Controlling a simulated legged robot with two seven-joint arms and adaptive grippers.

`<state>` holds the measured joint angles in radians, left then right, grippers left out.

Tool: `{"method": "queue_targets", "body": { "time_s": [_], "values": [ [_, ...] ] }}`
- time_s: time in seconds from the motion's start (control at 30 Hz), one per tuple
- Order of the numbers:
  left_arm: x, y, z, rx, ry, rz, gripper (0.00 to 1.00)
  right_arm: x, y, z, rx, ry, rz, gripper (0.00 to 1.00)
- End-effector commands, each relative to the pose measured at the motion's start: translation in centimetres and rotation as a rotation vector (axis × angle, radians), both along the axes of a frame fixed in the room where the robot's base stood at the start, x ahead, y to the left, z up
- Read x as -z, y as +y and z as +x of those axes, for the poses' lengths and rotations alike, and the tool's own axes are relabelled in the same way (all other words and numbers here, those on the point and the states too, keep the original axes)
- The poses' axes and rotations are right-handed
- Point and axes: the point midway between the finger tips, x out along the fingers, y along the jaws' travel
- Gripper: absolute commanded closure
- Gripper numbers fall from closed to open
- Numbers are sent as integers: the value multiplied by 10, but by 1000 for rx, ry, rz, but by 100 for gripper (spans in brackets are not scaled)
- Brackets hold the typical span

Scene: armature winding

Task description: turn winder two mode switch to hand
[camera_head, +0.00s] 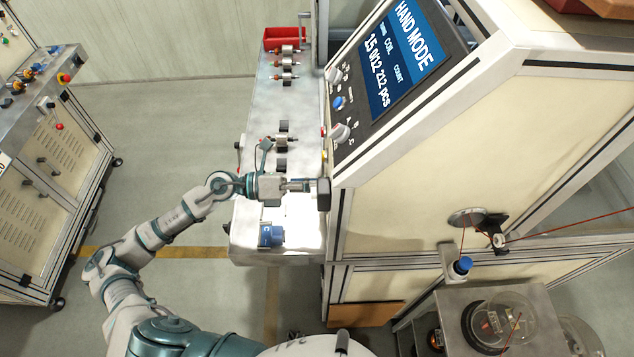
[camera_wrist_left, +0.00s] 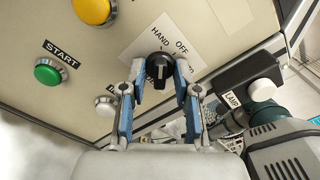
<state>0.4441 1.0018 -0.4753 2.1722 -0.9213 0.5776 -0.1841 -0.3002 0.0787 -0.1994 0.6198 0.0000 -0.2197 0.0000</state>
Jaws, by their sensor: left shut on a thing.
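The mode switch (camera_wrist_left: 159,66) is a black rotary knob in the left wrist view, on a cream panel with a white label plate. HAND is printed to its upper left and OFF to its upper right; other lettering on the right is partly hidden by a finger. My left gripper (camera_wrist_left: 158,80) has its two blue-edged fingers around the knob, one on each side. A short white mark on the knob is visible. In the head view my left gripper (camera_head: 307,187) reaches to the machine's left side. The screen (camera_head: 399,55) reads HAND MODE. My right gripper is not seen.
A green START button (camera_wrist_left: 49,71), a yellow button (camera_wrist_left: 93,9) and a white button (camera_wrist_left: 106,106) sit near the switch. The winder's bench (camera_head: 258,113) carries several metal fittings and a red bin (camera_head: 287,38). Another machine (camera_head: 38,170) stands left across open floor.

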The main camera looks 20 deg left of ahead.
Motion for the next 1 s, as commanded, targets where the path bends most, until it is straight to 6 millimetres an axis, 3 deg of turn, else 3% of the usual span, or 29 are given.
{"method": "queue_targets", "body": {
  "time_s": [0.2,0.23,0.27,0.73,1.0],
  "values": [
    [-1,1,2,-7,-1,-1,100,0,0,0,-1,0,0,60],
    [-1,1,2,-7,-1,-1,64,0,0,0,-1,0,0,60],
    [-1,1,2,-7,-1,-1,62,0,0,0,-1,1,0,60],
    [1,5,-1,-4,1,2,62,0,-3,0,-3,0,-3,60],
    [3,51,-13,-5,4,3,62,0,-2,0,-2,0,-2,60]
  ]
}}
